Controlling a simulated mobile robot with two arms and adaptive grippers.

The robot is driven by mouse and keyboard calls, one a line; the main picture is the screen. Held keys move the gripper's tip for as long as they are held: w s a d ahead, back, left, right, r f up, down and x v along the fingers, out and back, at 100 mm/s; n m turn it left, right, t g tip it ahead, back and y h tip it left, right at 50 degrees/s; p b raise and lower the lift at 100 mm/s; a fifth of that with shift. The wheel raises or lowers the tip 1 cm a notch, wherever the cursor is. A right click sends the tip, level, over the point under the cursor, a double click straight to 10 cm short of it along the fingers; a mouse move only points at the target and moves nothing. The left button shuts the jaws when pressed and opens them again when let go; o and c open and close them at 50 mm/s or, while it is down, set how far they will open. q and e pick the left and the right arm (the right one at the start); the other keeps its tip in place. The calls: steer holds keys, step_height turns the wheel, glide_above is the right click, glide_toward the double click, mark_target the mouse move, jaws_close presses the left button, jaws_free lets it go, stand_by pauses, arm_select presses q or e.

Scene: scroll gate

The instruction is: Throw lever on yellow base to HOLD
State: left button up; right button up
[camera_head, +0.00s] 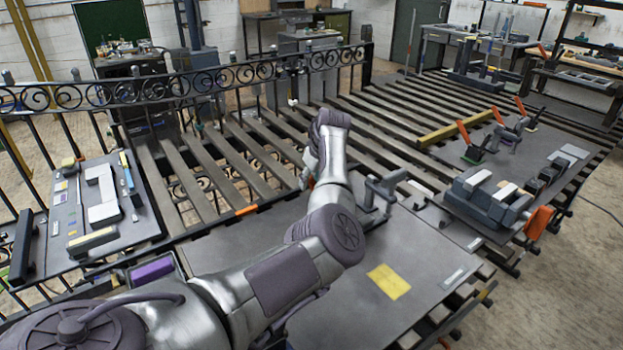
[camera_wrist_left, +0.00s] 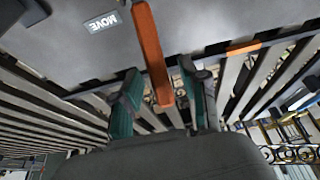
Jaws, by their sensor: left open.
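In the left wrist view an orange lever bar (camera_wrist_left: 153,50) runs between the two teal-and-dark fingers of my left gripper (camera_wrist_left: 158,72). The fingers stand apart, one on each side of the bar; I cannot tell whether either touches it. A label reading MOVE (camera_wrist_left: 103,22) is on the grey plate beside the bar. In the head view my left arm reaches over the grey plate (camera_head: 440,262), and its wrist hides the fingers and most of the lever. A yellow patch (camera_head: 388,281) lies on that plate. I see no HOLD label and cannot make out a yellow base under the lever. My right gripper is not in view.
A black scroll gate (camera_head: 225,78) and dark slats (camera_head: 250,155) lie beyond the plate. A grey handle (camera_head: 383,190) stands right of my wrist. More orange levers (camera_head: 463,132) stand at the right. A panel with blocks (camera_head: 70,260) is at the left.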

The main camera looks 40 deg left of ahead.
arm_select(q)
steer(key=shift+a+f, duration=0.1)
steer(key=shift+f, duration=0.2)
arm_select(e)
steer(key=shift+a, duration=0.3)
arm_select(q)
jaws_close()
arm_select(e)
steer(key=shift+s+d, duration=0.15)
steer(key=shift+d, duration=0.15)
arm_select(q)
steer(key=shift+r, duration=0.1)
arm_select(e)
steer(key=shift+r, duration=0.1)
